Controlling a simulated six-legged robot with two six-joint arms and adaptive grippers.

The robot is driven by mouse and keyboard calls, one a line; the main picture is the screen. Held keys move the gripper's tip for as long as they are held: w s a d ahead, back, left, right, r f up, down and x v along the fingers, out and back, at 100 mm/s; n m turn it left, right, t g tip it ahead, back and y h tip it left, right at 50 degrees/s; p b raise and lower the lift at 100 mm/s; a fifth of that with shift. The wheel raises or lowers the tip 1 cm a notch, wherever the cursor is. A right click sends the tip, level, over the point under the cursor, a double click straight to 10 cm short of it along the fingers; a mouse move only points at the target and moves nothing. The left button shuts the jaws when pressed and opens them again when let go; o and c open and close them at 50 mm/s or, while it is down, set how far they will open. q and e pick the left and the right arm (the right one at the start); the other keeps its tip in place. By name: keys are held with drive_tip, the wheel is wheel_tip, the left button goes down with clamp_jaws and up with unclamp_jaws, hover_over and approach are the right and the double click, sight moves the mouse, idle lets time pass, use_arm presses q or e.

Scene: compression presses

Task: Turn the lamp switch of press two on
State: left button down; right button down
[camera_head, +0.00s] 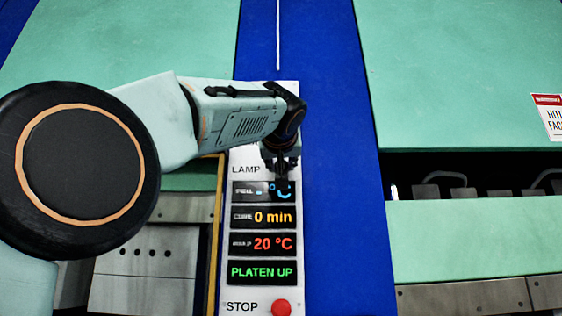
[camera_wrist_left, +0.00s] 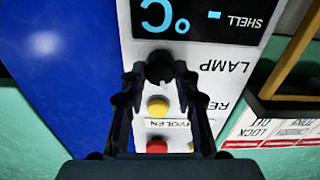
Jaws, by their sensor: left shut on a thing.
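The lamp switch, a dark round knob (camera_wrist_left: 160,65), sits beside the LAMP label on the white control panel (camera_head: 238,160). My left gripper (camera_head: 281,166) reaches in from the left and its fingertips are closed on the knob. The wrist view shows the panel upside down, with one finger on each side of the knob (camera_wrist_left: 160,72). The gripper hides the knob in the head view. The knob's turn angle cannot be told. No press number is visible. My right gripper is not in view.
Below the switch are displays reading 0 min, 20 °C and PLATEN UP (camera_head: 262,272), then a red STOP button (camera_head: 281,308). A yellow button (camera_wrist_left: 158,106) and a red button (camera_wrist_left: 157,146) lie between the fingers in the wrist view. Green press bodies (camera_head: 460,70) flank the blue column (camera_head: 340,220).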

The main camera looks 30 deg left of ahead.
use_arm(q)
drive_tip(key=shift+m+p, duration=0.7)
drive_tip(key=shift+m, duration=4.1)
drive_tip(key=c, duration=1)
unclamp_jaws()
drive_tip(key=shift+w+a, duration=0.1)
drive_tip(key=shift+a, duration=0.05)
